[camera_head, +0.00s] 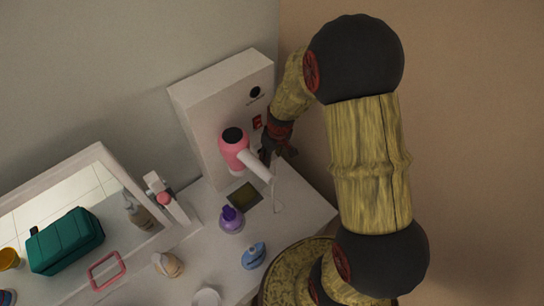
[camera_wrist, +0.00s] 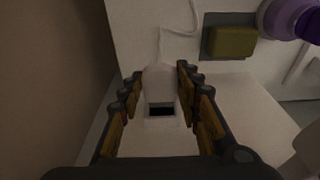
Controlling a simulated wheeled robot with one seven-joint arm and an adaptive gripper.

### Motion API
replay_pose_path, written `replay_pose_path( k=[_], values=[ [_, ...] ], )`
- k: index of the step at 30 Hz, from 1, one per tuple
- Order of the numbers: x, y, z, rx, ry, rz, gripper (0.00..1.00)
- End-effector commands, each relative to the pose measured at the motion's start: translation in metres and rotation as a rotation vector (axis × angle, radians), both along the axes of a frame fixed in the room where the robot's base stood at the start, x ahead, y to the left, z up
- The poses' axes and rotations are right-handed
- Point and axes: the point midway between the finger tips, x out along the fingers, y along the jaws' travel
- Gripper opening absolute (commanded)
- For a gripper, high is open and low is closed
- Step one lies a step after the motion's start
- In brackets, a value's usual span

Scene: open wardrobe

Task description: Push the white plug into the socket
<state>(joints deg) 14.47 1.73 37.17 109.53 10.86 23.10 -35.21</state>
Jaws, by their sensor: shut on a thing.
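The white plug (camera_wrist: 160,82) sits between the two fingers of my gripper (camera_wrist: 161,70) in the wrist view, with a dark rectangular face towards the camera. A thin white cord (camera_wrist: 165,42) runs from its far end. In the head view my gripper (camera_head: 270,151) is beside the tall white box, just behind the pink hair dryer (camera_head: 235,150); the plug is hidden there.
The white box (camera_head: 198,108) stands on a white counter (camera_head: 310,210). An olive square in a dark frame (camera_head: 244,196) lies near the dryer. A purple bottle (camera_head: 231,219) and a blue bottle (camera_head: 253,255) stand in front. A mirror and green case (camera_head: 66,241) are at left.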

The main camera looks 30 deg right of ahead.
Motion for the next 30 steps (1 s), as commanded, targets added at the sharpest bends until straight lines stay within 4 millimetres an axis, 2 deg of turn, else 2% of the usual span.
replay_pose_path(
  k=[30],
  values=[
    [0.023, 0.004, 0.0, 0.0, -0.001, 0.0, 0.04]
  ],
)
